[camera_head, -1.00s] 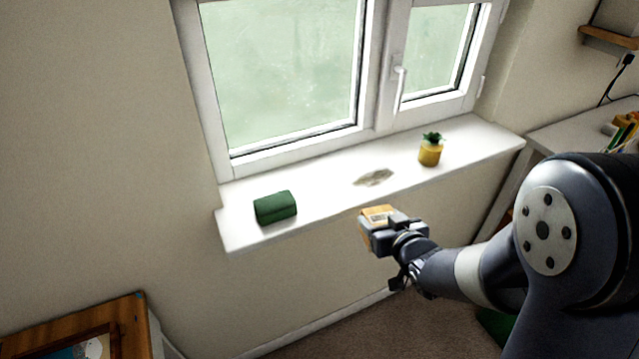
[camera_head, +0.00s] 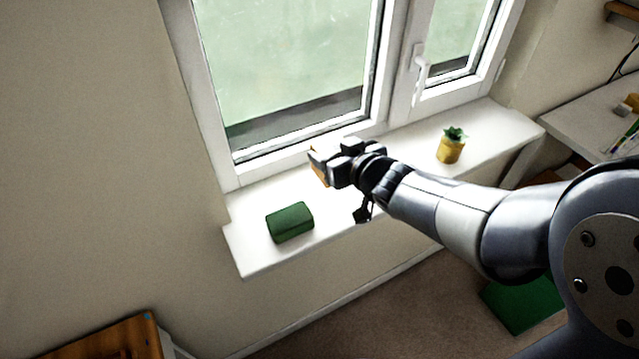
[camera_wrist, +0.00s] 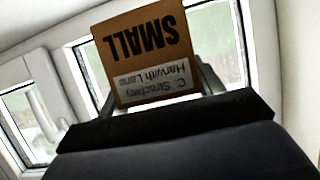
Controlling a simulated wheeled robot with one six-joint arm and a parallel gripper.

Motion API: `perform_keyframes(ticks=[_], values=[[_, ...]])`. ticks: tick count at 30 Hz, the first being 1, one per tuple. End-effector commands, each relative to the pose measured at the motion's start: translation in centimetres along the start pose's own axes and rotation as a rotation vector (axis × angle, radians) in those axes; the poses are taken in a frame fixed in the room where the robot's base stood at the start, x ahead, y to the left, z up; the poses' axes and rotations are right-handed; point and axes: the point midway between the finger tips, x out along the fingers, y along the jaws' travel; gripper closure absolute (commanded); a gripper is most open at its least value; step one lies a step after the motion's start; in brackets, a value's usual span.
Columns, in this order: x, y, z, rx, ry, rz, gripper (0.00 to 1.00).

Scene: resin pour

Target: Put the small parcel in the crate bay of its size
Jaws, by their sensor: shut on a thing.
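The small parcel is a brown box (camera_wrist: 140,55) in the wrist view, with the word SMALL and a white address label, both upside down. My gripper (camera_head: 330,163) is shut on it, and in the head view only an orange-brown edge of the parcel (camera_head: 319,170) shows past the jaws. My gripper holds it in front of the window, over or near the white sill (camera_head: 250,252); its height above the sill is hard to tell. No crate with bays can be made out in these views.
A dark green case (camera_head: 290,222) lies at the sill's left end. A yellow pot with a plant (camera_head: 451,148) stands to the right. The window handle (camera_head: 419,70) juts out above the sill. A desk (camera_head: 590,120) is at right, a wooden piece of furniture (camera_head: 110,342) at lower left.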

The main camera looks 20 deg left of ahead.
Motion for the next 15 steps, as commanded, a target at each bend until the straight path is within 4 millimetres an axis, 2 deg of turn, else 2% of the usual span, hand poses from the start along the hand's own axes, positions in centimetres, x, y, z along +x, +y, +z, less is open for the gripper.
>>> perform_keyframes(ticks=[2, 9, 15], values=[[0.2, 0.0, 0.5, 0.001, -0.001, -0.001, 0.66], [1.9, 0.0, 4.7, 0.002, -0.004, -0.001, 0.66], [2.6, 0.0, 6.2, 0.001, -0.001, -0.001, 0.66]])
